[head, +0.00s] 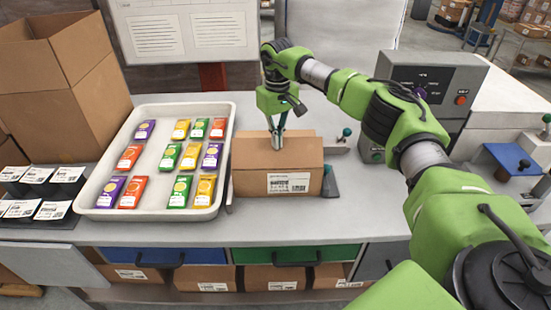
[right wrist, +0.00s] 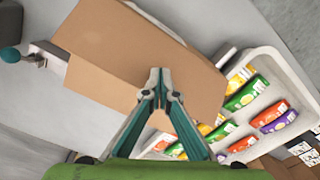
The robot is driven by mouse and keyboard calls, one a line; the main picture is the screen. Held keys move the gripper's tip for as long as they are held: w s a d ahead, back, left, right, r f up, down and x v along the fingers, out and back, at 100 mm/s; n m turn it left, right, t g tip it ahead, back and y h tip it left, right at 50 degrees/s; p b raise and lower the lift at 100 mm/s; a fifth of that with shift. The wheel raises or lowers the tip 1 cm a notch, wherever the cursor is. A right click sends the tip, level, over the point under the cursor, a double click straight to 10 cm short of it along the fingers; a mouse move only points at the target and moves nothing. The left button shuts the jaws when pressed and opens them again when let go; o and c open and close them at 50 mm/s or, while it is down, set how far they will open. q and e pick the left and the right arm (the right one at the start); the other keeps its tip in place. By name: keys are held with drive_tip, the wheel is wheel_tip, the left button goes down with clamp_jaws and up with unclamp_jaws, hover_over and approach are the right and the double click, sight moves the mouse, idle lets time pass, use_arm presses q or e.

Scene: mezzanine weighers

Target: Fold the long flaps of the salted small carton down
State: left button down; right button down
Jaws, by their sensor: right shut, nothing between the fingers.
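The small carton (head: 250,182) stands on the bench right of the tray, with a white label (head: 289,182) on its front; I cannot read "salted" on it. Its top looks covered by two long brown flaps that lie nearly flat and meet at a seam. The right wrist view shows the larger flap panel (right wrist: 130,45) and the other panel (right wrist: 98,88), apparently at slightly different heights. My right gripper (head: 277,143) is shut and empty, pointing down at the carton's top near the seam; its tips (right wrist: 160,82) look at or just above the cardboard. My left gripper is out of view.
A white tray (head: 90,206) of colourful packets stands close left of the carton. A large open carton (head: 60,100) is at the far left. A grey control box (head: 440,85) stands behind my right arm. Bench front (head: 350,215) is clear.

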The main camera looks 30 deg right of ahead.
drive_tip(key=shift+f+b, duration=0.85)
drive_tip(key=shift+f, duration=1.05)
wheel_tip(320, 180, up, 9)
drive_tip(key=p, duration=0.6)
drive_tip(key=shift+p, duration=0.4)
